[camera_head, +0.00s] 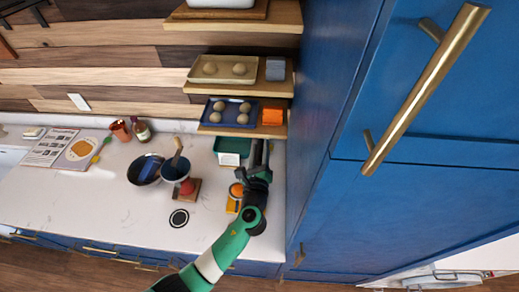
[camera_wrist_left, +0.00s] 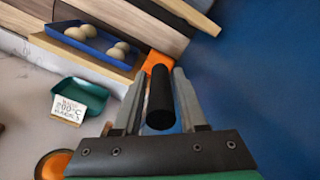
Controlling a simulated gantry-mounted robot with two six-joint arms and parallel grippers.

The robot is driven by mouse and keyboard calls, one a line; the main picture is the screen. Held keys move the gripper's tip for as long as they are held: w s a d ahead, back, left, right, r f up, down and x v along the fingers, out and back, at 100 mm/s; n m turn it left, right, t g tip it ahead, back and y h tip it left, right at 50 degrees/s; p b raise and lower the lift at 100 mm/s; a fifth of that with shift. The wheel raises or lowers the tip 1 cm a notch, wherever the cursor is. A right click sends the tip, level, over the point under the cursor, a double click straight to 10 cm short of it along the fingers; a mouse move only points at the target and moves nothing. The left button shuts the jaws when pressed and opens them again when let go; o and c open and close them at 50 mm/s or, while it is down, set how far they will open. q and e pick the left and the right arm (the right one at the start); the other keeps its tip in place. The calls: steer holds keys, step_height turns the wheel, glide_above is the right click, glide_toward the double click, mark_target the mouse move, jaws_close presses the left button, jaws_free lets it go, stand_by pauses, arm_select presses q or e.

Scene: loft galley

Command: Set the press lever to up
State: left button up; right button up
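My left gripper (camera_head: 260,150) is at the right end of the counter, beside the tall blue cabinet. In the left wrist view its two fingers (camera_wrist_left: 161,88) stand on either side of a black cylindrical bar, which looks like the press lever's grip (camera_wrist_left: 160,98). Narrow gaps seem to show between bar and fingers, so the gripper looks open around it. An orange round-topped device (camera_head: 236,190), possibly the press, stands just left of my wrist. My gripper and arm hide how the bar joins it, and the lever's angle is unclear. My right gripper is not in view.
A green tray (camera_head: 229,145) with a white label card (camera_head: 229,159) lies left of the gripper. Shelves (camera_head: 236,130) with egg trays and an orange box (camera_head: 272,116) are behind. The blue cabinet wall (camera_head: 312,150) is close on the right. Bowls (camera_head: 145,170) stand mid-counter.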

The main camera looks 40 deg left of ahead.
arm_select(q)
steer(key=shift+o, duration=0.9)
steer(key=shift+s, duration=0.15)
steer(key=v, duration=1.1)
steer(key=shift+s+d, duration=0.1)
steer(key=shift+s, duration=0.05)
